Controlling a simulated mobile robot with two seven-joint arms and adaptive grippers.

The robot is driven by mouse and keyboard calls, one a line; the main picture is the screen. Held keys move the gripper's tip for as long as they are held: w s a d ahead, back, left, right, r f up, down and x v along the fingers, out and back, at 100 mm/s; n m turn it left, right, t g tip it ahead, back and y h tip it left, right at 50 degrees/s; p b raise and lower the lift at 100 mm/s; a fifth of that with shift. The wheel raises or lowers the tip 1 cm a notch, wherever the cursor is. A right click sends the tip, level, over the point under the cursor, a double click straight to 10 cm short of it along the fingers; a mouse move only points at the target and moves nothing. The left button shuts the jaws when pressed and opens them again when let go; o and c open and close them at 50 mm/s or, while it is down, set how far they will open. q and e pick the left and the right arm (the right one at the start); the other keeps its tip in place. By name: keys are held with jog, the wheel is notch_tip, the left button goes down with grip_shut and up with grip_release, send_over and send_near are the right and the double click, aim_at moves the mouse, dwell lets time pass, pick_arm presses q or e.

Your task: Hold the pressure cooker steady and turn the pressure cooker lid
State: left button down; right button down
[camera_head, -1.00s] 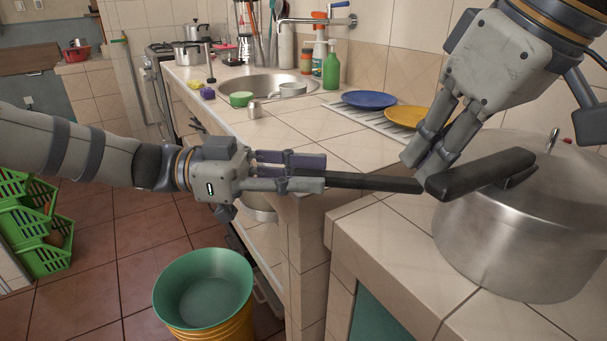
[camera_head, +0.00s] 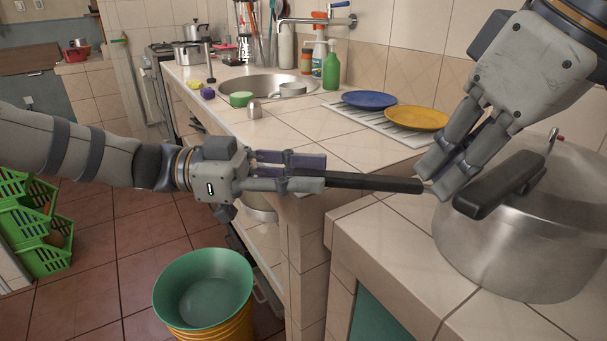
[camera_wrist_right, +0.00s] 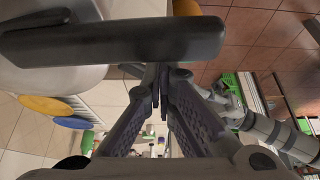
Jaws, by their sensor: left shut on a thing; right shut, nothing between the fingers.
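The silver pressure cooker (camera_head: 520,245) stands on the tiled counter at the right. Its long black body handle (camera_head: 375,183) points left, and my left gripper (camera_head: 308,173) is shut on that handle's outer end. The black lid handle (camera_head: 500,186) lies at an angle to the body handle, its free end swung to the right of it. My right gripper (camera_head: 440,185) is shut and empty, its fingertips against or very close to the left side of the lid handle. In the right wrist view the lid handle (camera_wrist_right: 110,42) crosses just beyond the closed fingertips (camera_wrist_right: 157,75).
A blue plate (camera_head: 369,100) and a yellow plate (camera_head: 416,117) lie on a rack behind the cooker. A sink (camera_head: 265,84) and bottles are further back. A green bucket (camera_head: 205,290) and green crates (camera_head: 40,245) stand on the floor.

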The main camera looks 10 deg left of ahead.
pick_arm(q)
jog(key=c, duration=1.3)
grip_release()
pick_arm(e)
notch_tip(320, 180, up, 9)
jog(key=w, duration=0.1)
jog(key=shift+a, duration=0.3)
